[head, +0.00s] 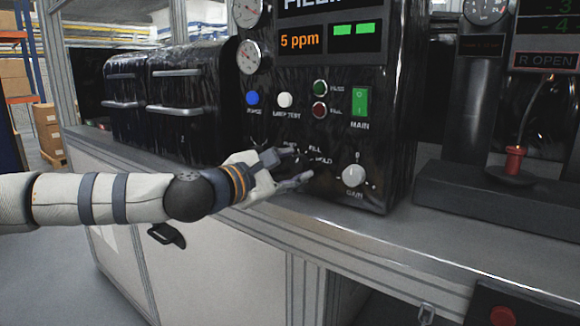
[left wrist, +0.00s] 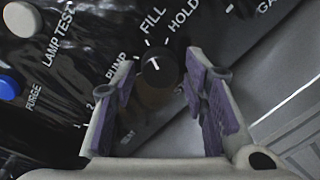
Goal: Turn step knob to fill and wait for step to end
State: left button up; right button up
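The black step knob (left wrist: 160,68) is on the dark panel in the left wrist view, with PUMP, FILL and HOLD printed around it. A short white mark shows on its face; I cannot tell for certain which label it points to. My left gripper (head: 298,165) is at the panel's lower part, and its fingers hide most of the knob in the head view. In the left wrist view the gripper (left wrist: 164,95) is open, its purple-padded fingers on either side of the knob with gaps visible. My right gripper is not in view.
The panel has a white GAIN knob (head: 353,176) close right of the gripper, a green MAIN switch (head: 360,101), a blue button (head: 253,98) and a white LAMP TEST button (head: 285,100). The display (head: 301,41) reads 5 ppm. The grey bench (head: 440,245) is clear in front.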

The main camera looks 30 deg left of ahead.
pick_arm(q)
jog(key=s+a, duration=0.1)
jog(key=s, duration=1.1)
jog(key=shift+a+r, duration=0.25)
jog(key=shift+r, duration=0.1)
jog(key=shift+f, duration=0.1)
jog(key=d+f+m+g+h, duration=0.2)
jog(key=d+f+m+g, duration=0.35)
jog(key=d+f, duration=0.6)
jog(key=s+d+f+m+g, duration=0.2)
jog(key=s+f+m, duration=0.1)
jog(key=f, duration=0.5)
jog(key=s+d+f+m+g, duration=0.3)
jog(key=f, duration=0.5)
jog(key=s+a+f+m+g+y, duration=0.2)
jog(key=s+f+m+g, duration=0.2)
jog(key=s, duration=0.8)
jog(key=s+a+f+m+g+y, duration=0.2)
jog(key=s+f+m, duration=0.6)
jog(key=s+f, duration=0.5)
jog(key=shift+s+a+f+m+g, duration=0.2)
jog(key=shift+a+m+g, duration=0.25)
jog(key=shift+g, duration=0.7)
